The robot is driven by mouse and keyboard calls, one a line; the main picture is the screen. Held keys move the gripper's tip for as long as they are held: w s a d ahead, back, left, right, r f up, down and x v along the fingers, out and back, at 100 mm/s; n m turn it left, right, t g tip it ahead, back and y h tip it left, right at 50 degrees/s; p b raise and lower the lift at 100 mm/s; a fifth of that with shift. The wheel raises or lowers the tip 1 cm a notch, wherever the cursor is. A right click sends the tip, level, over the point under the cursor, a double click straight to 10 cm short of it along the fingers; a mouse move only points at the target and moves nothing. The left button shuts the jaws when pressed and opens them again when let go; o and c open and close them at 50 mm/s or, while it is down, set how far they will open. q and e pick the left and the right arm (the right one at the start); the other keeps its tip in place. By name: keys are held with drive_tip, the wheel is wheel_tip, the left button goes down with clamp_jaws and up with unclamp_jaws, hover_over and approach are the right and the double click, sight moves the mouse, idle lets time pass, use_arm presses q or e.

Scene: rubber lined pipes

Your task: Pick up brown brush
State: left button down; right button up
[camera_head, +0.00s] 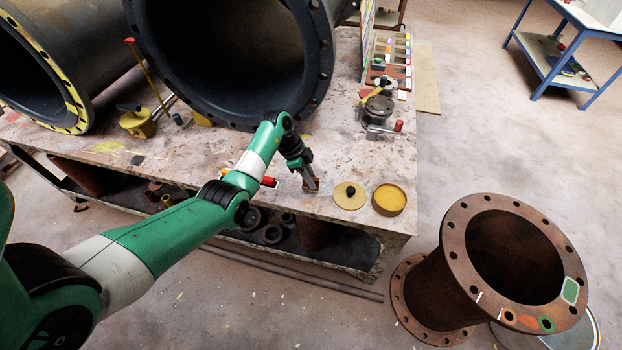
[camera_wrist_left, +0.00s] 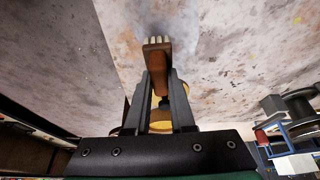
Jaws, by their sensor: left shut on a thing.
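The brown brush (camera_wrist_left: 156,68) shows in the left wrist view between the fingers of my left gripper (camera_wrist_left: 160,85), with its pale bristles pointing away from the gripper. In the head view my left gripper (camera_head: 308,172) is over the table's front part, shut on the brown brush (camera_head: 311,185). Most of the brush is hidden by the fingers in the head view. I cannot tell whether its bristles touch the table. My right gripper is not in view.
The worktable (camera_head: 340,150) holds large dark pipes behind the gripper. A round yellow tin (camera_head: 389,199) and a flat lid (camera_head: 349,195) with a black knob are right of the gripper. A rusty flanged pipe (camera_head: 470,290) stands on the floor at right.

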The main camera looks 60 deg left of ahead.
use_arm(q)
drive_tip(key=s+d+r+p, duration=0.2)
drive_tip(key=s+r+p, duration=0.3)
drive_tip(key=s+p, duration=0.1)
drive_tip(key=s+d+r+p, duration=0.2)
drive_tip(key=s+r+p, duration=0.4)
drive_tip(key=s, duration=0.1)
drive_tip(key=shift+d, duration=0.3)
drive_tip(key=c, duration=1.4)
unclamp_jaws()
drive_tip(key=shift+r, duration=0.1)
clamp_jaws()
drive_tip(key=shift+s, duration=0.15)
